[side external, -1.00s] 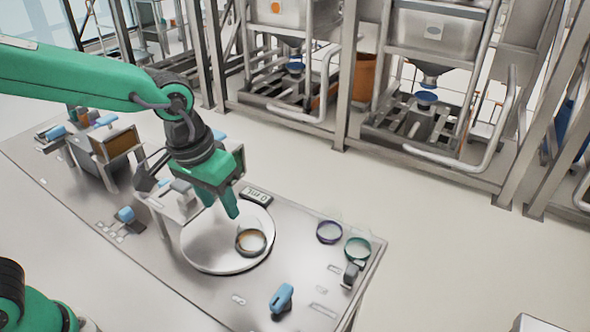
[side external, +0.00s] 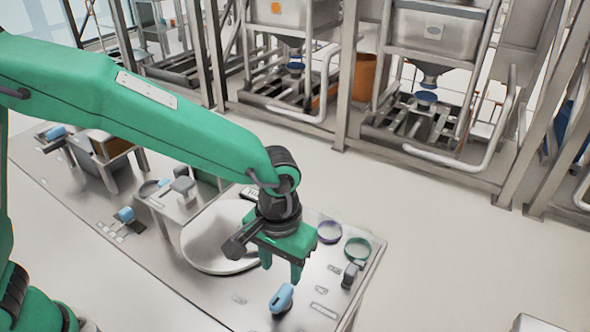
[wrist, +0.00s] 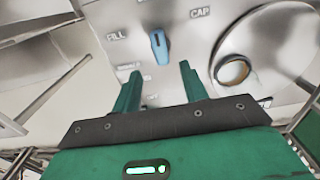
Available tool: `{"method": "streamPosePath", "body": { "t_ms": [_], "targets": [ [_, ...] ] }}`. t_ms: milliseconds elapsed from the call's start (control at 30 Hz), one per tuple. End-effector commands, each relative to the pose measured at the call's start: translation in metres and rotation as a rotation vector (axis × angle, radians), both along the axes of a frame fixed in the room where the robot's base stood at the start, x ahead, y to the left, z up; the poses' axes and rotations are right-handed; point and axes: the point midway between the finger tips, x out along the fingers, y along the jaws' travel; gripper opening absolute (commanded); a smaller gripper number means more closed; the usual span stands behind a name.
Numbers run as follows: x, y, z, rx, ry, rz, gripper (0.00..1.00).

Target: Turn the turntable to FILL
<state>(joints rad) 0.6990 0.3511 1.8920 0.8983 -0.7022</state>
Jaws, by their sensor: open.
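The turntable is a round pale disc (side external: 205,245) on the bench, partly hidden by my arm; it also shows at upper right in the wrist view (wrist: 222,45). An amber-rimmed ring (wrist: 233,71) sits on it; my gripper hides the ring in the side view. A blue handle (side external: 282,299) stands on the bench front. In the wrist view the blue handle (wrist: 160,48) lies between the FILL label (wrist: 116,36) and the CAP label (wrist: 200,12). My gripper (side external: 282,270) is open and empty, above the handle. In the wrist view its fingertips (wrist: 160,74) are just short of the handle.
A purple ring (side external: 329,232) and a teal ring (side external: 357,250) sit on the bench at right, near a small dark device (side external: 351,275). Another blue handle (side external: 125,215) is at left. Steel frames with hoppers stand behind, beyond open floor.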

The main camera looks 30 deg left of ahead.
Motion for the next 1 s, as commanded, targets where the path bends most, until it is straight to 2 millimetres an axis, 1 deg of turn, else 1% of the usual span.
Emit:
{"method": "streamPosePath", "body": {
  "t_ms": [167, 500, 700, 833, 1000],
  "targets": [
    [0.0, 0.001, -0.012, 0.002, 0.002, 0.0, 0.44],
    [-0.001, 0.001, -0.052, 0.003, 0.003, 0.0, 0.44],
    [0.0, 0.001, -0.07, 0.001, 0.001, 0.0, 0.44],
    [0.0, 0.001, -0.075, 0.001, 0.001, 0.0, 0.44],
    [0.0, 0.001, -0.076, 0.0, 0.0, 0.0, 0.44]
  ]
}}
